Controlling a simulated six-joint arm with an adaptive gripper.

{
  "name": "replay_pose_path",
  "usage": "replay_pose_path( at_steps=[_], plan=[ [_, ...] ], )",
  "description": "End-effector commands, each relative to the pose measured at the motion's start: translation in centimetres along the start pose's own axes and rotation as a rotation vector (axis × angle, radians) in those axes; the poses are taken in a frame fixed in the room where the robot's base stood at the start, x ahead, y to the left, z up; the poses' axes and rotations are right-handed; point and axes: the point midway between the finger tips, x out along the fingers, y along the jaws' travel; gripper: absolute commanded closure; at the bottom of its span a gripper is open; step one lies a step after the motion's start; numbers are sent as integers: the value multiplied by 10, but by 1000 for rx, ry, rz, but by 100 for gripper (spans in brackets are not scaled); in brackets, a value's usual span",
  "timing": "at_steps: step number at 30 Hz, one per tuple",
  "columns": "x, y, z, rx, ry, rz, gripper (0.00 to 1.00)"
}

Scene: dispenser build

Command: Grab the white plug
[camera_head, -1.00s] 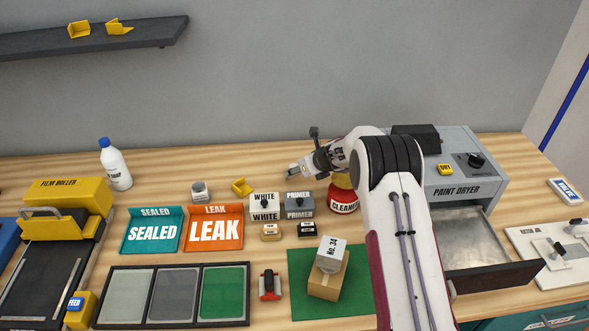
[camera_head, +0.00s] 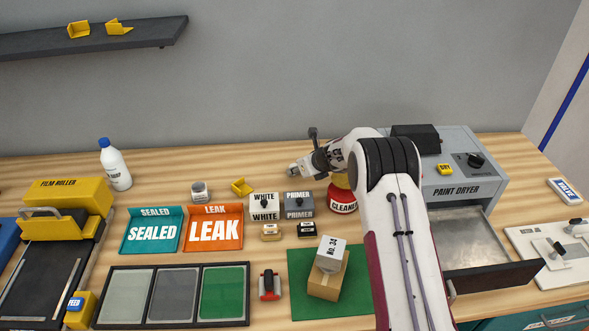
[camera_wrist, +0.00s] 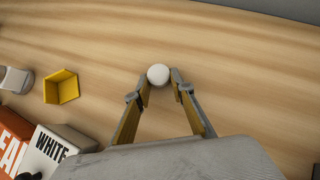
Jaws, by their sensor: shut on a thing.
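The white plug (camera_wrist: 158,74) shows as a small round white piece between my fingertips in the wrist view. My gripper (camera_head: 295,171) is shut on it, with one finger on each side. In the head view my gripper is above and behind the white and primer boxes, close to the table's back. The plug is too small there to tell apart from the fingertips.
The WHITE box (camera_head: 264,206) and PRIMER box (camera_head: 299,204) stand in front of my gripper. The red cleaner container (camera_head: 343,199) is just to the right. A yellow angled piece (camera_wrist: 62,87) lies to the left. Bare table surrounds the plug.

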Motion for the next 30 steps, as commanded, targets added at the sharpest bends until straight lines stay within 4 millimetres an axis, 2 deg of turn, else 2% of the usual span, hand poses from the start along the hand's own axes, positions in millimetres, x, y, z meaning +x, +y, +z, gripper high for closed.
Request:
replay_pose_path(
  at_steps=[11, 30],
  plan=[
    [-6, 0, 6, -2, -2, 0, 85],
    [-61, 0, 61, -1, -2, 0, 85]
  ],
)
